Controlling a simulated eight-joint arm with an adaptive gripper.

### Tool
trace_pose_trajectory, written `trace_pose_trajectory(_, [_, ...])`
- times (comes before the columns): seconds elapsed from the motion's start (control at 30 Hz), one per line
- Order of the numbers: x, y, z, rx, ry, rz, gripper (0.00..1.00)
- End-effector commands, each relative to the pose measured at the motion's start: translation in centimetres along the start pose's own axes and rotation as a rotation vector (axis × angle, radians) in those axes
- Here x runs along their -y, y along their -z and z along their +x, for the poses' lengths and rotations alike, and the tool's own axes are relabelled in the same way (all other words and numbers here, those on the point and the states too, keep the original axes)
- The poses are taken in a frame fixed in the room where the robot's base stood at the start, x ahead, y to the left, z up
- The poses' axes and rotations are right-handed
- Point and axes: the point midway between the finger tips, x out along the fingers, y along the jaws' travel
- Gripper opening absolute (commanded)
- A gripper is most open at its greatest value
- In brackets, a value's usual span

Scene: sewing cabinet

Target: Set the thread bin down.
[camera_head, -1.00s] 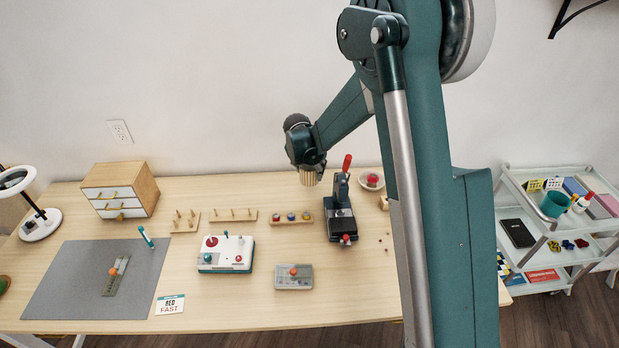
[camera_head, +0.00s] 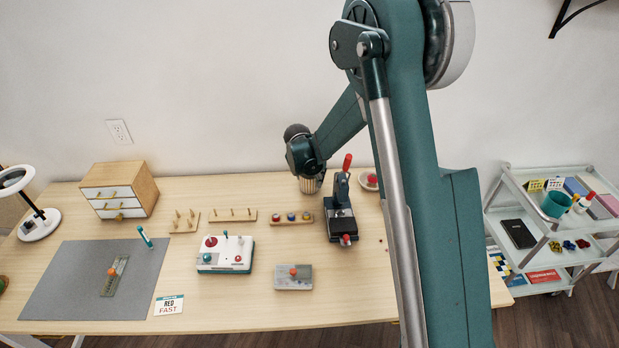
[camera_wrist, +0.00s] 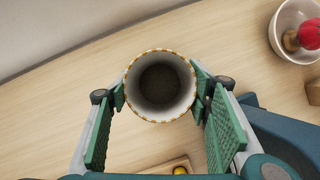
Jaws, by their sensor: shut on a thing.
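The thread bin (camera_head: 309,186) is a round, ribbed, light tan cup near the back edge of the table, below my wrist in the head view. In the wrist view the thread bin (camera_wrist: 160,58) is seen from above, with a striped rim and a dark inside that looks empty. My gripper (camera_wrist: 160,92) is shut on it, with green pads on its left and right sides. The bin is upright. Whether its base touches the table (camera_wrist: 45,130) cannot be told.
The dark press with a red handle (camera_head: 341,215) stands just right of the bin. A bowl with a red thing (camera_head: 369,180) is behind it. A wooden rack with spools (camera_head: 291,222) lies in front of the bin. A drawer cabinet (camera_head: 120,190) stands far left.

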Motion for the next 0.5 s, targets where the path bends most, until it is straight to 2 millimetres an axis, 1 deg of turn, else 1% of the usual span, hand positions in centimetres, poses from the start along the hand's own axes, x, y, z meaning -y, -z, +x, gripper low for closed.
trace_pose_trajectory(0.03, [0.0, 0.08, 0.2, 0.0, 0.0, 0.0, 0.37])
trace_pose_trajectory(0.07, [0.0, 0.05, 0.13, 0.0, 0.0, 0.0, 0.53])
trace_pose_trajectory(0.13, [0.0, 0.04, 0.1, 0.0, 0.0, 0.0, 0.62])
trace_pose_trajectory(0.17, [0.0, 0.04, 0.09, 0.0, 0.0, 0.0, 0.64])
trace_pose_trajectory(0.5, [0.0, 0.02, 0.03, 0.0, 0.0, 0.0, 0.64])
